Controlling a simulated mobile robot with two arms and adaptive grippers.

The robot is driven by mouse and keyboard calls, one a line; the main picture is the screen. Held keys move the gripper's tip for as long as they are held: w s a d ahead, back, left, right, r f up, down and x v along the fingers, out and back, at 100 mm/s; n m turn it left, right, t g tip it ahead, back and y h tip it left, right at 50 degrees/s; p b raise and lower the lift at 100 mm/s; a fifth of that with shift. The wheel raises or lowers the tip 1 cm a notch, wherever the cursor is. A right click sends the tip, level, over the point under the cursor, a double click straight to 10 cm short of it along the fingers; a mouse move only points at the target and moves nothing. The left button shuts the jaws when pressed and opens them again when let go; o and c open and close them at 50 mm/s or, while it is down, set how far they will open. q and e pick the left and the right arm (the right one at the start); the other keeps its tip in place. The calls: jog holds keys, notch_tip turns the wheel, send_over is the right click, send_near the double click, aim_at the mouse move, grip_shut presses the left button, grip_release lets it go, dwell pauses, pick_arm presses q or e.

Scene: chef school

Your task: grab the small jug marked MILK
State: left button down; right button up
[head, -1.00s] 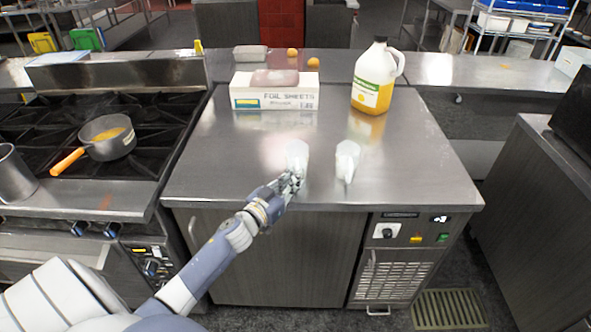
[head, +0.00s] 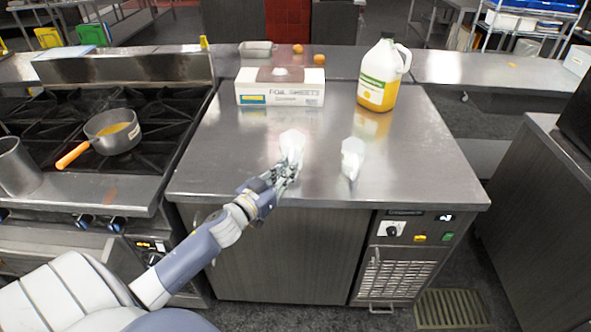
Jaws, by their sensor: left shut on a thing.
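Two small white jugs are on the steel counter (head: 230,165). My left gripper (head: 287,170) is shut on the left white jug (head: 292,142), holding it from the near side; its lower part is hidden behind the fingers. The right white jug (head: 352,155) stands apart, a short way to the right of the gripper, with nothing touching it. No MILK lettering can be read on either jug at this size. I cannot tell whether the held jug is clear of the counter. My right gripper is not in view.
The stove with a saucepan (head: 112,131) is on the left. The counter's right side is clear.

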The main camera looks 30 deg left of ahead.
pick_arm(q)
jog(key=s+a+r+b, duration=0.1)
jog(key=s+a+b, duration=0.1)
jog(key=s, duration=0.9)
jog(key=shift+s+a, duration=0.4)
jog(key=shift+a, duration=0.4)
jog(key=shift+r, duration=0.1)
dwell(0.6)
